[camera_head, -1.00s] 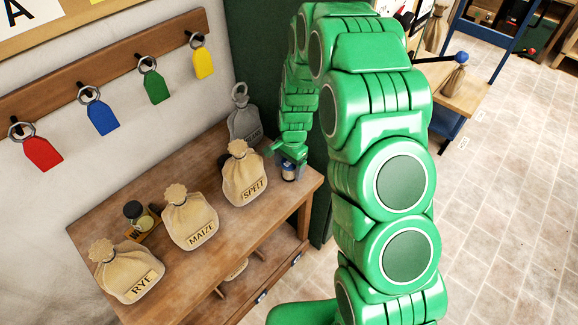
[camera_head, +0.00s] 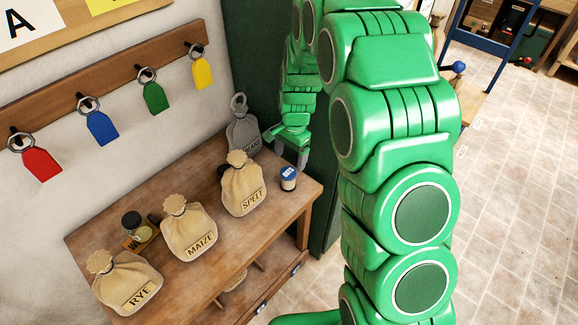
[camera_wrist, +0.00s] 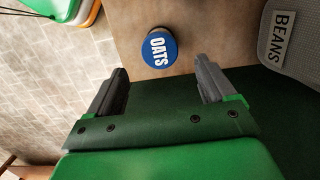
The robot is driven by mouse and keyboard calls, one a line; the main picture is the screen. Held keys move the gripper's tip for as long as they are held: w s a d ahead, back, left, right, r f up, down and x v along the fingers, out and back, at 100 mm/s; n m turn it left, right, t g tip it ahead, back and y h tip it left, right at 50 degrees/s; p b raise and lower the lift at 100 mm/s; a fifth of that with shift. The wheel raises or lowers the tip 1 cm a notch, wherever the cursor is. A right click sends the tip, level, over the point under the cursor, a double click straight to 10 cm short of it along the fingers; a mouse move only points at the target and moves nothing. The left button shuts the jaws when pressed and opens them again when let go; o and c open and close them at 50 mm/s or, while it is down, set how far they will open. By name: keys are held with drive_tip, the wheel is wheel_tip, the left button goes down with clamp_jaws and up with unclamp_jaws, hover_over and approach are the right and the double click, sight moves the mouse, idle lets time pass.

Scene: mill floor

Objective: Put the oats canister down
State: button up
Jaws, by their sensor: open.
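The oats canister (camera_head: 288,178) stands upright on the wooden table near its right end, beside the spelt sack. Its blue lid marked OATS shows in the wrist view (camera_wrist: 159,47). My gripper (camera_head: 293,155) is open and empty, just behind and above the canister. In the wrist view the two grey fingers (camera_wrist: 160,85) are spread apart, and the canister lies beyond their tips, touching neither.
The table (camera_head: 208,256) also holds sacks marked RYE (camera_head: 127,282), MAIZE (camera_head: 189,228) and SPELT (camera_head: 243,186). A grey beans sack (camera_head: 243,128) stands at the back, close to my gripper. A dark jar (camera_head: 132,222) stands between rye and maize.

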sight(291, 170)
drive_tip(key=s+d+r+n, duration=0.3)
drive_tip(key=s+d+r, duration=0.1)
drive_tip(key=s+r, duration=0.6)
drive_tip(key=s+d+r+n, duration=0.2)
drive_tip(key=s+d+r, duration=0.1)
drive_tip(key=s+r, duration=0.6)
drive_tip(key=s+d+r+n, duration=0.2)
drive_tip(key=s, duration=0.7)
drive_tip(key=s+d+r+n+h, duration=0.1)
drive_tip(key=s+d+r+n, duration=0.1)
drive_tip(key=s, duration=0.8)
drive_tip(key=shift+s+g, duration=0.2)
drive_tip(key=shift+g, duration=0.2)
